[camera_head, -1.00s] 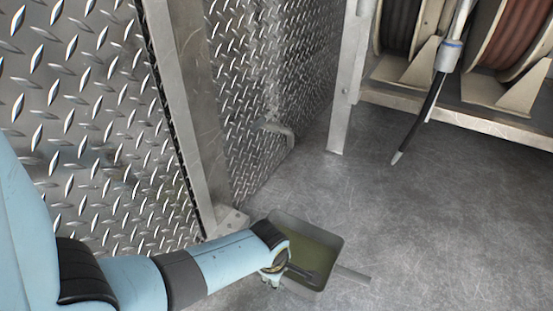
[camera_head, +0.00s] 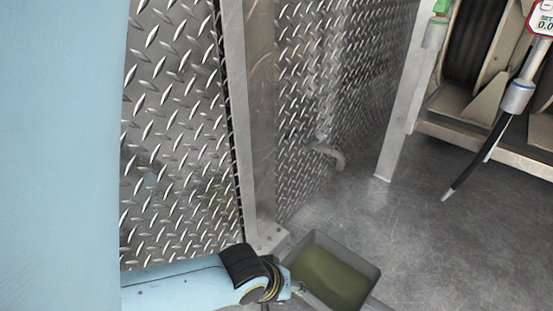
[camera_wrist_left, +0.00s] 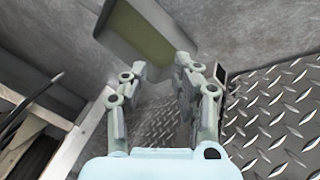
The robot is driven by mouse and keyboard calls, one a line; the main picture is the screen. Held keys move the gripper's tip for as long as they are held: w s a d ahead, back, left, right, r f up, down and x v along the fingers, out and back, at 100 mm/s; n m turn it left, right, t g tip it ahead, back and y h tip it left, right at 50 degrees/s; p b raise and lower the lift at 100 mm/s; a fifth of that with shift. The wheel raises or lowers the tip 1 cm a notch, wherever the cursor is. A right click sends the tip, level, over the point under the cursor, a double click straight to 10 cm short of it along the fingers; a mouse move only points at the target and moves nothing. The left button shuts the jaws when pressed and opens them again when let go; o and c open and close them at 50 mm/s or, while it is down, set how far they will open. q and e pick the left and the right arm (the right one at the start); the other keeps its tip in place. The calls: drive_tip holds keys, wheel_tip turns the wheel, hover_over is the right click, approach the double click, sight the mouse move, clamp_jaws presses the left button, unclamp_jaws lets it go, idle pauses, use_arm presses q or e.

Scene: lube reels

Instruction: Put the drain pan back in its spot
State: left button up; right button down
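The drain pan (camera_head: 350,258) is a grey, shallow rectangular pan with a greenish inside. It sits on the metal floor near the foot of the metal post, at the bottom of the head view, its lower part cut off. It also shows in the left wrist view (camera_wrist_left: 115,36), at the top and beyond the fingertips. My left gripper (camera_head: 297,288) is at the pan's left side in the head view. In the left wrist view its fingers (camera_wrist_left: 160,68) stand apart with nothing between them. I cannot tell whether they touch the pan. My right gripper is not in view.
Diamond-plate walls (camera_head: 180,130) and a metal post (camera_head: 252,130) rise at the left. A hook-like fitting (camera_head: 328,152) projects from the wall. Hose reels (camera_head: 475,45) stand on a frame at the upper right, with a nozzle (camera_head: 480,160) hanging down. The floor right of the pan is clear.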

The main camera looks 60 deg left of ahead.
use_arm(q)
drive_tip(key=s+d+r+m+t, duration=0.1)
drive_tip(key=s+r+m+t, duration=0.2)
drive_tip(key=r+m, duration=0.8)
wheel_tip(320, 180, up, 4)
drive_tip(key=shift+s+r+m+h, duration=0.1)
drive_tip(key=shift+s+m+h, duration=0.25)
drive_tip(key=shift+s, duration=0.75)
drive_tip(key=shift+d, duration=0.1)
